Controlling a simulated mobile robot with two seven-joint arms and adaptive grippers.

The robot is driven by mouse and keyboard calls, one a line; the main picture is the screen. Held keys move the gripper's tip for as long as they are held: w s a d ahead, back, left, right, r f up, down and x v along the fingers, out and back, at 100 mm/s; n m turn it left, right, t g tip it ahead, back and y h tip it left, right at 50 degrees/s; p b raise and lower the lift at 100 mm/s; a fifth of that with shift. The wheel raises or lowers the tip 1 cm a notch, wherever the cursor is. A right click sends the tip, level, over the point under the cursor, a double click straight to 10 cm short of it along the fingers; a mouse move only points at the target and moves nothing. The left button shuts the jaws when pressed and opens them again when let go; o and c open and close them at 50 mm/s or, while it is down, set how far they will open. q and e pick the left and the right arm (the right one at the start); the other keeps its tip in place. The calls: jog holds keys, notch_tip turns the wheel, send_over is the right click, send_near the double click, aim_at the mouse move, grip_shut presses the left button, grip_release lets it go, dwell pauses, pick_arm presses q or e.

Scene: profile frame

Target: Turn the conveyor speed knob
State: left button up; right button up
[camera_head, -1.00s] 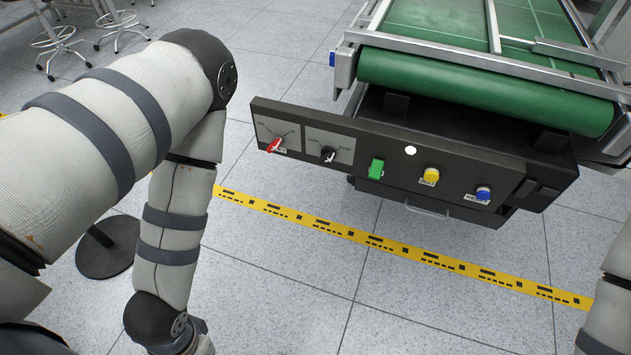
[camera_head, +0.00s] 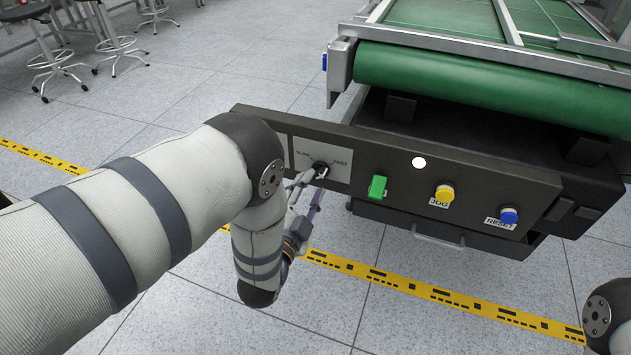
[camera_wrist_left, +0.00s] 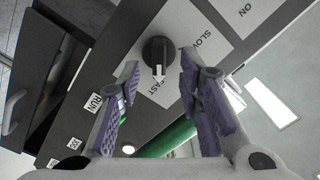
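The speed knob is a dark round dial with a white arrow on a pale plate marked SLOW and FAST. It shows in the left wrist view (camera_wrist_left: 157,52), its arrow toward the FAST side, and in the head view (camera_head: 321,166) on the black control panel (camera_head: 455,190). My left gripper (camera_wrist_left: 158,78) is open, its purple-padded fingers apart on either side of the knob's lower part. In the head view the left gripper (camera_head: 308,184) is at the knob, partly hidden by my arm. Whether the fingers touch the knob cannot be told. My right gripper is out of view.
A green switch (camera_head: 377,187), a yellow JOG button (camera_head: 444,195) and a blue RESET button (camera_head: 508,216) sit right of the knob. A white lamp (camera_head: 419,162) is above them. The green conveyor belt (camera_head: 480,80) is behind. Stools (camera_head: 55,60) stand far left.

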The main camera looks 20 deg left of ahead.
aim_at(316, 178)
pick_arm(q)
jog(key=w, duration=0.3)
jog(key=shift+w, duration=0.2)
jog(key=shift+c, duration=0.4)
grip_shut()
